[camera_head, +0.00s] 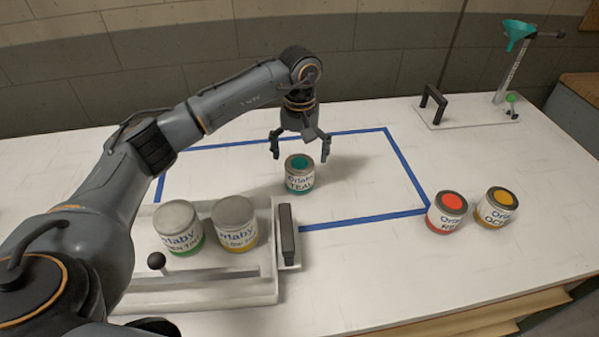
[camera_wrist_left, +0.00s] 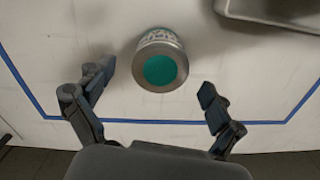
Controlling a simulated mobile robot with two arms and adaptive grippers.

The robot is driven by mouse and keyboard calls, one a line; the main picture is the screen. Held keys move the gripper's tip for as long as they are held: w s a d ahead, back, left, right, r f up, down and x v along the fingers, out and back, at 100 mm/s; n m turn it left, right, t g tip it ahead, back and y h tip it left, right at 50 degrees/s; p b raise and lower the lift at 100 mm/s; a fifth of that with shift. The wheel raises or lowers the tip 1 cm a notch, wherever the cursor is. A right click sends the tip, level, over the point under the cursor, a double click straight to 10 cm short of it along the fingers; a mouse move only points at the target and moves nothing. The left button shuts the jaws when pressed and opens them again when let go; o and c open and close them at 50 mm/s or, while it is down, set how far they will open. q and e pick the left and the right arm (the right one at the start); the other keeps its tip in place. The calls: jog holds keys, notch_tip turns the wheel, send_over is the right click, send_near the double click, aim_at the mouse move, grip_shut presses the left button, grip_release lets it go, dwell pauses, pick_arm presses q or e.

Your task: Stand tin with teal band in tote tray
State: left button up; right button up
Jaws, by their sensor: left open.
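The tin with the teal band (camera_head: 299,175) stands upright on the white table, inside the blue tape outline. Its teal lid shows between the fingers, a little beyond their tips, in the left wrist view (camera_wrist_left: 160,68). My left gripper (camera_head: 300,150) is open and empty, just above and behind the tin, pointing down. The tote tray (camera_head: 210,289) stands at the front left. It holds two grey-lidded tins, one with a green band (camera_head: 178,227) and one with a yellow band (camera_head: 235,222). Its edge also shows in the left wrist view (camera_wrist_left: 270,18). My right gripper is not in view.
A red-lidded tin (camera_head: 447,212) and an ochre-lidded tin (camera_head: 496,206) stand to the right of the blue tape (camera_head: 408,178). A dark upright handle (camera_head: 287,233) is at the tray's right end.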

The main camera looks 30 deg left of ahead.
aim_at(299, 164)
pick_arm(q)
jog(key=shift+f, duration=0.45)
notch_tip(299, 164, down, 4)
jog(key=shift+a+r+p, duration=0.1)
jog(key=shift+r+p, duration=0.15)
jog(key=shift+p, duration=0.65)
jog(key=shift+f, duration=0.35)
jog(key=shift+c, duration=0.7)
jog(key=c, duration=1.3)
jog(key=shift+c, duration=0.2)
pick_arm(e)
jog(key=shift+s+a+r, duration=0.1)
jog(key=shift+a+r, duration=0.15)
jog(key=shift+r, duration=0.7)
pick_arm(q)
jog(key=shift+r, duration=0.1)
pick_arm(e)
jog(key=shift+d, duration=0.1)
